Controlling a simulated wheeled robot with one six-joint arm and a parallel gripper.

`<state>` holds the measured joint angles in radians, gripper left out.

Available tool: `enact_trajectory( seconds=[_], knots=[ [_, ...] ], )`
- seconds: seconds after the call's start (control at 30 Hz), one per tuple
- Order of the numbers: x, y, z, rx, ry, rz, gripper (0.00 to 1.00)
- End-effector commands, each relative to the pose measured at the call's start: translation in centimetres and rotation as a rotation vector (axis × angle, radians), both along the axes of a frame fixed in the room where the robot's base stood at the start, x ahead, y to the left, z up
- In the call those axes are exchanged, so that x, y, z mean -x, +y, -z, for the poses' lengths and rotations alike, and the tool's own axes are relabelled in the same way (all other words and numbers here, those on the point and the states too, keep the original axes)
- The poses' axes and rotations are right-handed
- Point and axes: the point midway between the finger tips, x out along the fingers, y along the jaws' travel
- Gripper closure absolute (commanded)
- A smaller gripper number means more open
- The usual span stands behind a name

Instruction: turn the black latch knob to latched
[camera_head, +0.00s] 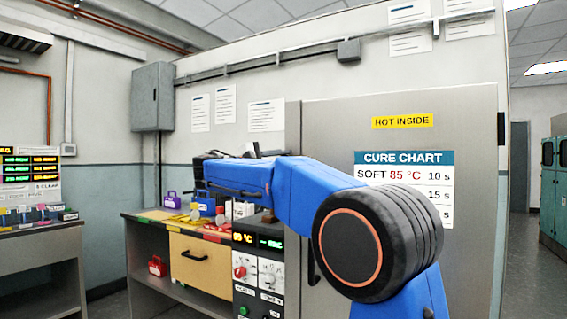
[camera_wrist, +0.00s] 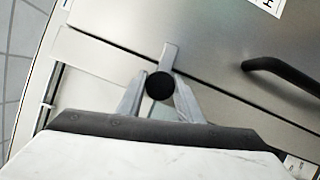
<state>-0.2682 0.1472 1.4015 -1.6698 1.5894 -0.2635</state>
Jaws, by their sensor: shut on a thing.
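In the wrist view the round black latch knob (camera_wrist: 159,86) sits on a brushed metal panel. A short silver latch bar (camera_wrist: 171,57) extends from the knob towards the top of the picture, across a dark seam in the panel. My gripper (camera_wrist: 160,93) has its two grey fingers on either side of the knob, shut on it. In the head view my blue arm reaches away to the left, and I cannot make out the knob or the fingertips there.
A black curved handle (camera_wrist: 283,72) stands out from the panel, right of the knob. In the head view a grey cabinet (camera_head: 470,180) with a cure chart (camera_head: 404,158) stands behind my arm. A workbench (camera_head: 150,235) with a drawer and small coloured items is at left.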

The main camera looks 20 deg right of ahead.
Motion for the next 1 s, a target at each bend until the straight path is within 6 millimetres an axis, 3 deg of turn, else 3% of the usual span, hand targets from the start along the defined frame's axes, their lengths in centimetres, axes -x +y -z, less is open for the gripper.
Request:
enact_trajectory(
  seconds=[0.7,0.73,0.8,1.0],
  knots=[
    [-0.03,0.04,0.16,-0.047,-0.061,0.001,1.0],
    [-0.02,0.04,0.17,-0.047,-0.061,0.001,0.65],
    [-0.02,0.04,0.14,-0.047,-0.061,0.001,0.49],
    [-0.01,0.03,0.07,-0.047,-0.062,0.0,0.49]
  ],
)
